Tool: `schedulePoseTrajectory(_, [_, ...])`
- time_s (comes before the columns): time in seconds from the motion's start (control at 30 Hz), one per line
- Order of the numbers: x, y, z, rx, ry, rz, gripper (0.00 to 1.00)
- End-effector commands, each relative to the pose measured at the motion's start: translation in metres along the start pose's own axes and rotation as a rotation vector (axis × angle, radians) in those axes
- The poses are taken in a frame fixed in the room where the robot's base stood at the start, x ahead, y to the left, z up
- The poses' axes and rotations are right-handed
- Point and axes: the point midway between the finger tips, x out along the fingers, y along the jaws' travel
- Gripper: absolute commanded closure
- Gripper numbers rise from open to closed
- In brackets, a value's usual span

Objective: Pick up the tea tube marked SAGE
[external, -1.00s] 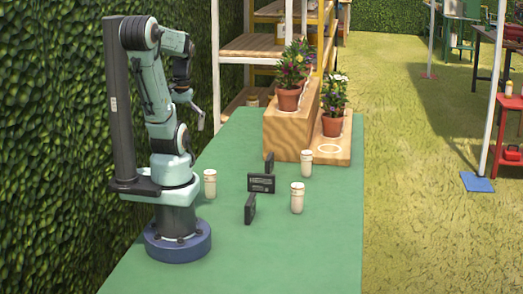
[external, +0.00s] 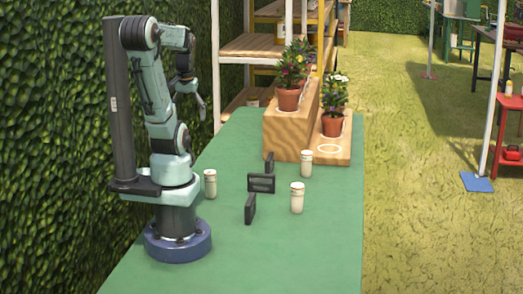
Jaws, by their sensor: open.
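Three pale, capped tea tubes stand upright on the green table. One tube (external: 210,184) is near my base, one tube (external: 297,198) is at the front right, and one tube (external: 306,164) is farther back, near the wooden step. Their markings are too small to read, so I cannot tell which is SAGE. My gripper (external: 202,108) is open and empty, raised above the table's left edge and apart from all the tubes.
A wooden step stand (external: 290,131) with two potted plants (external: 289,98), (external: 332,123) fills the table's back. The green table (external: 240,265) is clear at the front.

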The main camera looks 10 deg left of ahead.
Motion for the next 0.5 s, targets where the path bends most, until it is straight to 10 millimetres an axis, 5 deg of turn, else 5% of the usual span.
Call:
schedulePoseTrajectory(0.1, [-0.026,0.011,-0.078,0.072,0.209,0.048,0.29])
schedulePoseTrajectory(0.27, [-0.036,0.044,-0.174,0.199,0.371,0.122,0.29])
schedulePoseTrajectory(0.37, [-0.026,0.077,-0.229,0.286,0.435,0.168,0.29])
schedulePoseTrajectory(0.5, [0.021,0.144,-0.289,0.426,0.469,0.232,0.29])
